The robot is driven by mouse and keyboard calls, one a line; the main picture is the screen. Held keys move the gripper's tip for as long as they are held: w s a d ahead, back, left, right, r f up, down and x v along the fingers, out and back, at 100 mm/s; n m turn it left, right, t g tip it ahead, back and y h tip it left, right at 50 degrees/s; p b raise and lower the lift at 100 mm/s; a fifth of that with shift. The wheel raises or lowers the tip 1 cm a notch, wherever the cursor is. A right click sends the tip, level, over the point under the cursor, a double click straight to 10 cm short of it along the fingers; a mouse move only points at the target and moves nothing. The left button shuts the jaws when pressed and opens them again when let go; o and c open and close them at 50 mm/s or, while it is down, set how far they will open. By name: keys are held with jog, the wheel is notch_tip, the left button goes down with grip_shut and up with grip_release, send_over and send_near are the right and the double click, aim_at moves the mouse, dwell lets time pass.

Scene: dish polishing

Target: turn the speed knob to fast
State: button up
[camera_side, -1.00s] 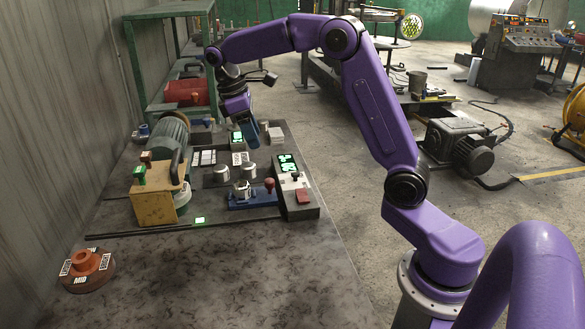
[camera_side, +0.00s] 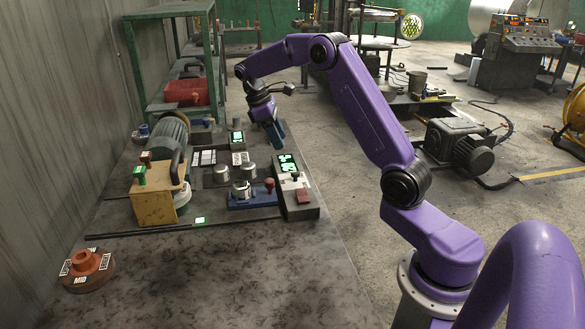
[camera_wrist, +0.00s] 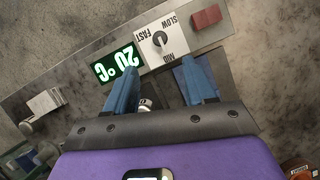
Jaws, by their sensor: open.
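The speed knob (camera_wrist: 159,39) is a small dark round knob on a white plate marked SLOW, MID and FAST in the wrist view. Its setting is too small to read surely. In the side view the plate (camera_side: 294,182) is on the right-hand control panel, with the knob very small there. My gripper (camera_wrist: 164,62) is open and empty, its two blue fingers apart, with the knob beyond their tips in the wrist view. In the side view my gripper (camera_side: 276,136) hangs above the far end of that panel, clear of it.
Metal cylinders (camera_side: 241,188), a blue fixture with a red-knobbed lever (camera_side: 269,184) and a motor (camera_side: 168,138) stand left of the panel.

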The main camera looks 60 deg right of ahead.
aim_at(295, 172)
jog(key=x, duration=1.1)
jog(key=shift+f, duration=0.15)
grip_shut()
